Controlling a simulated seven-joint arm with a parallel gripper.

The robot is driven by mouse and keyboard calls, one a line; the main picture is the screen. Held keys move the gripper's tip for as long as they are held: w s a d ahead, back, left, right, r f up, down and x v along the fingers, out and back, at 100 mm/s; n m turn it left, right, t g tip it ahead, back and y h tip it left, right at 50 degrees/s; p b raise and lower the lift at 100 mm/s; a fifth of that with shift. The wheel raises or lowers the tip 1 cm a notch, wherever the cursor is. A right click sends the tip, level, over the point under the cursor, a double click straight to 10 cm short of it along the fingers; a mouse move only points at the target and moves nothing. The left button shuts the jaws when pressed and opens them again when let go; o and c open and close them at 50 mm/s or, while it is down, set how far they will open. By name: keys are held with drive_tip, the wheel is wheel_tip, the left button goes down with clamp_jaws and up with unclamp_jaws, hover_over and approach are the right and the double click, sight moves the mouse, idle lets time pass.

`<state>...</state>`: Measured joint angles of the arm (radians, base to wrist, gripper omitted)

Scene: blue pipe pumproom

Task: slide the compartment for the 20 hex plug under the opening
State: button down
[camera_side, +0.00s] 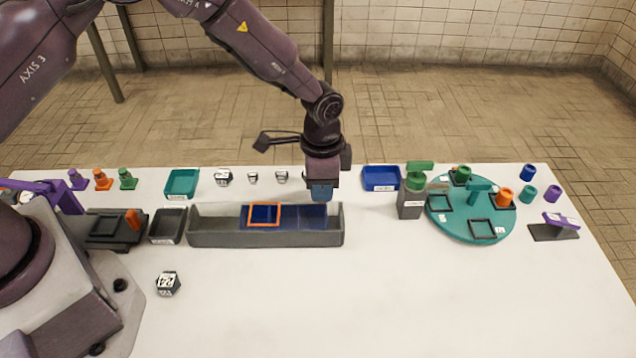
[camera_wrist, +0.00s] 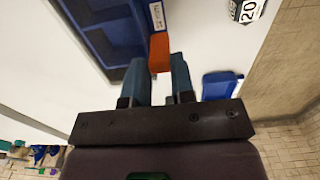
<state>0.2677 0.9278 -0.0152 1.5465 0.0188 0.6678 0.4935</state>
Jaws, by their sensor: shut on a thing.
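A long grey trough (camera_side: 265,240) lies on the table in the side view. A blue slider with compartments (camera_side: 306,217) sits inside it, and its inner walls show in the wrist view (camera_wrist: 115,38). A square orange frame (camera_side: 264,225) lies over the slider, left of its middle. My gripper (camera_side: 321,195) is at the trough's right end, pointing down. In the wrist view my gripper (camera_wrist: 158,62) is shut on an orange tab (camera_wrist: 160,50) at the slider's end. A white label there is too blurred to read. A plug marked 20 (camera_wrist: 248,10) stands behind the trough.
A blue tray (camera_side: 381,178) and a grey-green dispenser-like device (camera_side: 411,195) stand right of my gripper. A teal turntable (camera_side: 468,235) is farther right. A small dark tray (camera_side: 168,226) is left of the trough. One dark numbered block (camera_side: 168,284) lies in front. The front table is mostly clear.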

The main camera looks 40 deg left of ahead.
drive_tip(key=shift+w+d, duration=0.9)
drive_tip(key=shift+d, duration=0.05)
drive_tip(key=c, duration=1)
unclamp_jaws()
drive_tip(key=shift+o, duration=0.2)
wheel_tip(320, 180, up, 13)
